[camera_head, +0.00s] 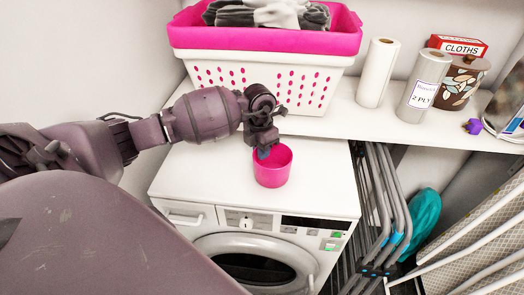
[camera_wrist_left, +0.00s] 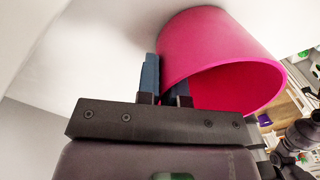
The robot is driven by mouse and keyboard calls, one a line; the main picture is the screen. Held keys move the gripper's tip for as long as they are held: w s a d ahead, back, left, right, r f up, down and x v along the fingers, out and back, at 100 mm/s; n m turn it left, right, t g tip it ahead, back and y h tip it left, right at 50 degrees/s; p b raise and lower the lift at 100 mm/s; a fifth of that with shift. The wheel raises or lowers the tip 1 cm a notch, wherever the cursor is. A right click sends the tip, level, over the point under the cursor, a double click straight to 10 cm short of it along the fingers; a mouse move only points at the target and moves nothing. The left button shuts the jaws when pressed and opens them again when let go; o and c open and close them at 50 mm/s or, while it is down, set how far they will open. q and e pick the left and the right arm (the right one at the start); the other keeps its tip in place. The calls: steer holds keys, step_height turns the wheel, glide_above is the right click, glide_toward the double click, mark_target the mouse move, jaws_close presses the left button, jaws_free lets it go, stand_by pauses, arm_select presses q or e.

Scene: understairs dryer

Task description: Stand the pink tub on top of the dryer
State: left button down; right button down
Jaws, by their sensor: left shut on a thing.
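The pink tub (camera_head: 273,172) is upright over the middle of the white dryer top (camera_head: 200,170); I cannot tell whether its base touches the surface. My left gripper (camera_head: 264,152) comes in from above and behind and is shut on the tub's left rim. In the left wrist view, the blue fingers (camera_wrist_left: 163,75) pinch the wall of the tub (camera_wrist_left: 215,50), one finger inside and one outside. The dryer's front (camera_head: 255,235) shows its control panel and round door.
A shelf (camera_head: 340,112) behind the dryer holds a pink and white laundry basket (camera_head: 262,70), a paper roll (camera_head: 377,73), a labelled roll (camera_head: 424,86), a brown patterned pot (camera_head: 460,85) and a cloths box (camera_head: 457,46). Folded grey racks (camera_head: 385,200) stand right of the dryer. The dryer top around the tub is clear.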

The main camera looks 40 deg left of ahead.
arm_select(q)
steer(key=shift+f, duration=0.2)
steer(key=c, duration=1.3)
jaws_free()
steer(key=shift+r, duration=0.1)
steer(key=shift+o, duration=0.2)
arm_select(e)
steer(key=shift+s+f, duration=0.25)
steer(key=shift+s, duration=0.2)
